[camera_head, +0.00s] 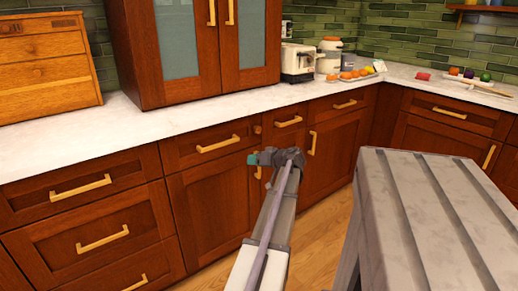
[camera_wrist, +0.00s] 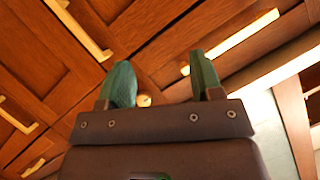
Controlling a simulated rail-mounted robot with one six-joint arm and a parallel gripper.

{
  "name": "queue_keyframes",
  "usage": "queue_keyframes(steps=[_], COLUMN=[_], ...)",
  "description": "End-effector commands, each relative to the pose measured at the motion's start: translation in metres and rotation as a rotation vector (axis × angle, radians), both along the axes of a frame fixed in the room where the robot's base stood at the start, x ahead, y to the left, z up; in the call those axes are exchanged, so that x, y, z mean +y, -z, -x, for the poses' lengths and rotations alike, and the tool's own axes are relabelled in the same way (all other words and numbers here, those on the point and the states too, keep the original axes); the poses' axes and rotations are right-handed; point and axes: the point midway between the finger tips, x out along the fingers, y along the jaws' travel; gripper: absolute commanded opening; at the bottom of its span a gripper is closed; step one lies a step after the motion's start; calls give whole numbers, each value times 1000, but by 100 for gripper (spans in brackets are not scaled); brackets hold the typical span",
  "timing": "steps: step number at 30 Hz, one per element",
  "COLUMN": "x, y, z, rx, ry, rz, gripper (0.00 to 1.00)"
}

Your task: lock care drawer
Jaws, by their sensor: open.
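A small round wooden knob (camera_head: 257,129) sits on the cabinet front between two drawers, a wider left drawer (camera_head: 185,150) and a narrow right drawer (camera_head: 290,131). I cannot tell which is the care drawer; both look closed. My gripper (camera_head: 254,159) is in front of the cabinets, just below the knob in the head view. In the wrist view my gripper (camera_wrist: 160,68) is open, its two green fingers apart and empty. The knob (camera_wrist: 144,99) shows between them, near the left finger and apart from it as far as I can see.
Brass bar handles (camera_head: 218,144) project from the drawers and doors. A marble counter (camera_head: 190,117) runs above, with a toaster (camera_head: 297,62) and food at the back. A grey slatted table (camera_head: 430,215) stands close on the right. Wooden floor (camera_head: 325,225) lies between.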

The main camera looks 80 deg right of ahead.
Motion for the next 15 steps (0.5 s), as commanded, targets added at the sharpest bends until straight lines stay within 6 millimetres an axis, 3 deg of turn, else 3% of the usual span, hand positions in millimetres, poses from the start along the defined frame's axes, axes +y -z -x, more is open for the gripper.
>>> queue_keyframes(steps=[1,2,4,6,9,15], x=[-38,-56,-80,-88,-91,-93], y=[1,-11,-41,-55,-60,-60], z=[33,45,44,47,50,47], rx=[-53,-85,-129,-136,-90,-61], ry=[49,71,94,123,137,124], rz=[109,196,368,499,615,652], gripper=[59,59,59,59,59,59])
